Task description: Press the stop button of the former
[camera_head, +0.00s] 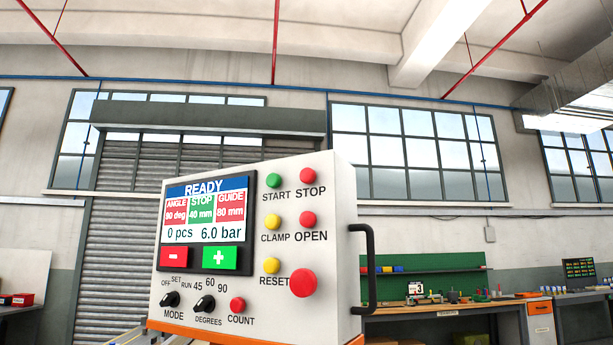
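The former's control panel (250,282) is a white box in the middle of the head view, seen from a little below and tilted. The stop button (308,174) is a red round button at the panel's top right, with STOP printed under it. The green START button (273,181) is just left of it. The screen (205,212) reads READY, STOP 40 mm, 0 pcs and 6.0 bar. My gripper is not in view, and nothing covers the stop button.
Below STOP are the red OPEN button (307,219), yellow CLAMP button (272,222), yellow RESET button (272,265) and a large red button (302,283). A black handle (368,285) sticks out on the panel's right side. A workbench (450,314) stands behind at the right.

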